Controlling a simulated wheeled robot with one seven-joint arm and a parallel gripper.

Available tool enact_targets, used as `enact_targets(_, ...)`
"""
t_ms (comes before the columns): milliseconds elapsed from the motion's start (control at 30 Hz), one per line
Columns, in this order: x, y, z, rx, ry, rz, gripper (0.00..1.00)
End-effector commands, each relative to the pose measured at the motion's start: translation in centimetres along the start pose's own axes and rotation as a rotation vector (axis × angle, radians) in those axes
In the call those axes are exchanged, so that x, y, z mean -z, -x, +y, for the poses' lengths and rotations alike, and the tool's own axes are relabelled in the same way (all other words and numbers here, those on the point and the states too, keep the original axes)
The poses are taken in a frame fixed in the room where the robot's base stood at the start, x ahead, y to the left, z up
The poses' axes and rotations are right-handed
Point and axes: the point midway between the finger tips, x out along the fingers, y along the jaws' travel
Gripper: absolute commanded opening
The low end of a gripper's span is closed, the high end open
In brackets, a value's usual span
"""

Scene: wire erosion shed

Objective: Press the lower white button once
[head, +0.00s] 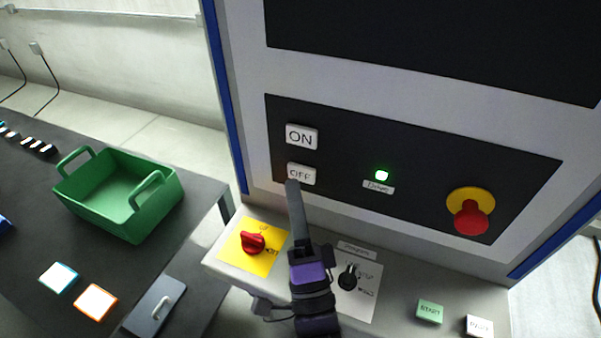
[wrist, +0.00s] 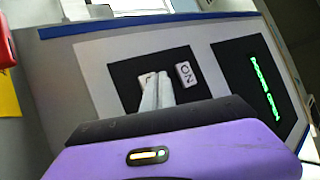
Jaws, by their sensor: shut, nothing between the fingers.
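The lower white button, marked OFF (head: 302,173), sits on a black panel on the machine front, below the white ON button (head: 302,137). My gripper (head: 292,184) is shut and empty, with its fingertips at the lower left edge of the OFF button in the head view. I cannot tell whether they touch it. In the wrist view the shut fingers (wrist: 156,92) reach toward the panel and cover much of the OFF button, beside the ON button (wrist: 185,74). A green lamp (head: 382,175) is lit to the right.
A red and yellow emergency stop (head: 471,211) is at the panel's right. Below, a ledge carries a red rotary switch (head: 252,243), a black knob (head: 347,278) and a green START button (head: 430,312). A green crate (head: 118,194) stands on the dark table at left.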

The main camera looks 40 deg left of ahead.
Motion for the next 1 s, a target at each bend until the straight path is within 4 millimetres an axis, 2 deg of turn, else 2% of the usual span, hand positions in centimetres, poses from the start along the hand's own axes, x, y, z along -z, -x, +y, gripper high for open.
enact_targets(1000, 0.52, -0.7, 0.46, 0.0, 0.001, 0.0, 0.0)
